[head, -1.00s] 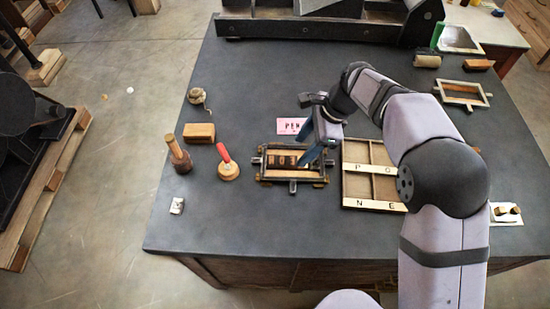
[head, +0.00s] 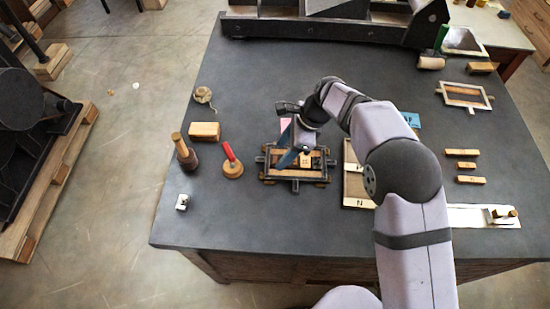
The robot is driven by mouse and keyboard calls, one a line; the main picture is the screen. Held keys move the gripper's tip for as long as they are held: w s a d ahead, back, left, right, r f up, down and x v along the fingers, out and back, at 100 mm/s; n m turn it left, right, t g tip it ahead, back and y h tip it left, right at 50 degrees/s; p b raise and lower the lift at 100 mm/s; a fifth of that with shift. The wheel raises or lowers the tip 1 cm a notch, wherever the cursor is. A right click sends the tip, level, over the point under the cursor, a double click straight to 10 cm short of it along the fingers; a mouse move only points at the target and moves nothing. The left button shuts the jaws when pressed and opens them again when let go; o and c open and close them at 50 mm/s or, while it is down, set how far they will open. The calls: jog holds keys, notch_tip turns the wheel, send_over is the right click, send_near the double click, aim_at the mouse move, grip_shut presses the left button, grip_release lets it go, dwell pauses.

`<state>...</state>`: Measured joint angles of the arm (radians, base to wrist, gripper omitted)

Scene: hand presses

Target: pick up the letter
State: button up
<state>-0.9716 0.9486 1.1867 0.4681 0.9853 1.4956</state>
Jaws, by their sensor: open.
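A small pale letter block (head: 306,161) with a dark mark on its face shows in the metal-edged wooden frame (head: 295,180) at the middle of the table. The mark is too small to read. My gripper (head: 297,156) is open, low over the frame and right at the block. One blue finger is left of the block; the other finger is hard to make out. I cannot tell whether the fingers touch the block. The compartment case (head: 354,186) stands just right of the frame, partly hidden by my arm.
Left of the frame are a red-handled tool (head: 232,162), a mallet (head: 186,155) and a wooden block (head: 204,131). Wooden bars (head: 461,153) lie at right.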

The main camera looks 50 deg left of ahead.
aim_at(276, 161)
jog(key=p+x, duration=0.1)
jog(key=x, duration=0.1)
jog(key=shift+s+a+f, duration=0.25)
jog(key=shift+f, duration=0.4)
jog(key=shift+s, duration=0.1)
jog(key=shift+d+f, duration=0.1)
jog(key=shift+f, duration=0.05)
jog(key=c, duration=1.1)
jog(key=shift+r, duration=0.5)
notch_tip(276, 161, up, 9)
jog(key=b, duration=0.3)
jog(key=shift+r, duration=0.15)
